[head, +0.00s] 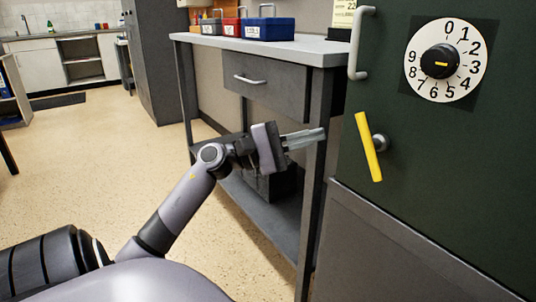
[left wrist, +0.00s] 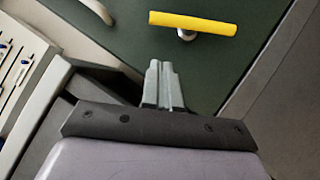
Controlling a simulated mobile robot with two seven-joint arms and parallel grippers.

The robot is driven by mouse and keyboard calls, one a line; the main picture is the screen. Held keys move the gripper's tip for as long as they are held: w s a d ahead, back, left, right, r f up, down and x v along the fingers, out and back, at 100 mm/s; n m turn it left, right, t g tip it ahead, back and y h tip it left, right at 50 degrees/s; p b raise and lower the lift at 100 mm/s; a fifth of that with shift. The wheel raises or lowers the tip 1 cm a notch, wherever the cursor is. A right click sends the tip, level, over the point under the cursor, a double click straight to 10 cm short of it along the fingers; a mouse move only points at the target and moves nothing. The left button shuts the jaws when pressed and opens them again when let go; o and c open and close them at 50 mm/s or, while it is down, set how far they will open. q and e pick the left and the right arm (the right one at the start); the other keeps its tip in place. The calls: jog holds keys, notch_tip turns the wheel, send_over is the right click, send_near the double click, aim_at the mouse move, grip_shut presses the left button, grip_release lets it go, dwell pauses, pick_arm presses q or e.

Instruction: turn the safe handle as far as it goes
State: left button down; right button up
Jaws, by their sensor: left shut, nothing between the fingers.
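The yellow safe handle (head: 368,147) is a bar on a round metal hub on the dark green safe door (head: 430,180). In the head view it stands nearly upright, its top leaning a little left. In the left wrist view the handle (left wrist: 193,23) lies across the top of the picture, beyond the fingertips. My left gripper (head: 322,134) is shut and empty, to the left of the handle and apart from it. Its closed fingers also show in the left wrist view (left wrist: 160,68). My right gripper is not in view.
A white dial (head: 470,78) with a black knob sits above the handle. A metal grab handle (head: 359,40) is at the safe's upper left. A grey workbench (head: 300,50) with a drawer and small coloured boxes stands left of the safe. Open floor (head: 100,150) lies further left.

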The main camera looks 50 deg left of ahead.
pick_arm(q)
jog(key=v, duration=0.7)
jog(key=shift+s, duration=0.3)
jog(key=shift+d+f, duration=0.1)
jog(key=shift+f, duration=0.05)
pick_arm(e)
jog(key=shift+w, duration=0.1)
